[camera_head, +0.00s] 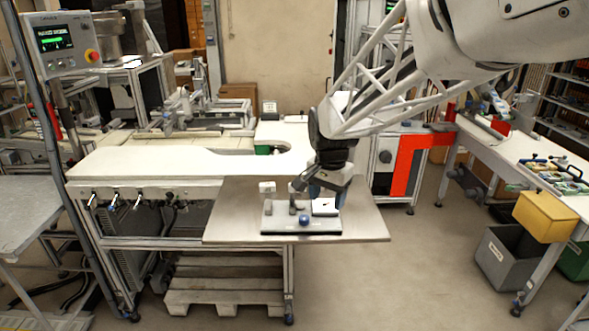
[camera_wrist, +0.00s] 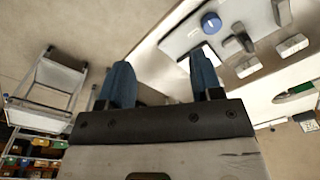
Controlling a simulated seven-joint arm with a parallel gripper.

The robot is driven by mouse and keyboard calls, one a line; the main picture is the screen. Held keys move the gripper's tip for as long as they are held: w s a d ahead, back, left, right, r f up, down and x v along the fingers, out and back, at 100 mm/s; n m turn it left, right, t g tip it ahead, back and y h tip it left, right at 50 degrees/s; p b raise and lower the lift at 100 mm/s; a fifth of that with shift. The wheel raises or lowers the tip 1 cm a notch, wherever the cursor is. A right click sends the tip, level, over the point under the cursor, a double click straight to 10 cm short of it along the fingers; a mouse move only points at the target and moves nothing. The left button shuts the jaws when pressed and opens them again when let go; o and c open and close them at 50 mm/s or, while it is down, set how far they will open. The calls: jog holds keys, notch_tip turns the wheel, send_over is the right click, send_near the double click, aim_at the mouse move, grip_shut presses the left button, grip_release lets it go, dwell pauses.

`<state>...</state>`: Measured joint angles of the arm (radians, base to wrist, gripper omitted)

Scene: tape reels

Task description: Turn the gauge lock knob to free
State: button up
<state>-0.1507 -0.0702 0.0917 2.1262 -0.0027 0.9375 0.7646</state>
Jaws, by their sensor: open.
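A round blue knob (camera_head: 304,220) sits near the front edge of a pale gauge base plate (camera_head: 275,222) on the table. It also shows in the wrist view (camera_wrist: 210,22), beyond my right-hand finger. A white square block (camera_head: 324,206) and a dark grey post stand on the plate behind the knob. My gripper (camera_head: 322,192) hangs over the back of the plate. In the wrist view, its two blue fingers (camera_wrist: 162,75) are apart with nothing between them, and the knob is outside them. The knob's markings are too small to read.
The plate rests on a grey-brown board (camera_head: 230,220) with clear room on its left. A white worktop (camera_head: 130,165) adjoins it behind. A small white block (camera_head: 267,187) stands behind the plate. Yellow (camera_head: 545,215) and grey bins are far right.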

jog(key=m, duration=0.2)
send_over(304, 217)
jog(key=shift+g, duration=0.3)
notch_tip(304, 217, down, 5)
jog(key=shift+r, duration=0.1)
jog(key=shift+f, duration=3.95)
jog(key=c, duration=0.9)
